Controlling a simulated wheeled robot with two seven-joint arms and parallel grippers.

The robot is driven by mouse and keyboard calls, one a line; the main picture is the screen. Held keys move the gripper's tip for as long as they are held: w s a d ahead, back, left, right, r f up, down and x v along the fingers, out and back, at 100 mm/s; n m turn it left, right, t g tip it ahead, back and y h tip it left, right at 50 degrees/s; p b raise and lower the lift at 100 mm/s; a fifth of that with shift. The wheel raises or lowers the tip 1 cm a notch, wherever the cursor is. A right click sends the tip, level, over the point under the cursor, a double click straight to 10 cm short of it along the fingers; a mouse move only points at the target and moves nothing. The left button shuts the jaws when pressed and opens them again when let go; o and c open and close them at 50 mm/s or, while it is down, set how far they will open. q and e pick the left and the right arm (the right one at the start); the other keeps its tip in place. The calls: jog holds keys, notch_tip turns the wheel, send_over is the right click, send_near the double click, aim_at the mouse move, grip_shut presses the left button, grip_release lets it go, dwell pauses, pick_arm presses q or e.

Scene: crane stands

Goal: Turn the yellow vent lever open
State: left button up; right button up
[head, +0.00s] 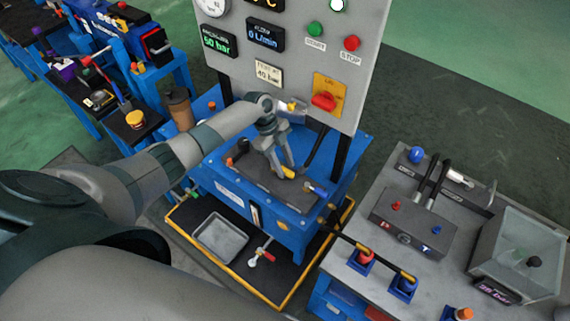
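The yellow vent lever (289,173) appears as a short yellow piece on the dark top plate of the blue power unit (232,186). My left gripper (285,173) reaches down from above, with its fingertips right at the lever. The two fingers stand a little apart, and the lever shows at their tips. I cannot tell whether they are closed on it or only beside it. The fingers hide part of the lever and its base. My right gripper is not in view.
A control panel (290,60) with gauges and a red rotary switch (323,101) stands close behind the gripper. A grey tray (220,238) lies in a yellow-edged floor pan. A bench (350,225) with valves stands right. A brown cup (179,106) stands left.

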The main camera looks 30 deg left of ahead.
pick_arm(q)
jog(key=shift+d+f, duration=0.2)
jog(key=shift+f, duration=0.25)
grip_shut()
jog(key=shift+s+a, duration=0.1)
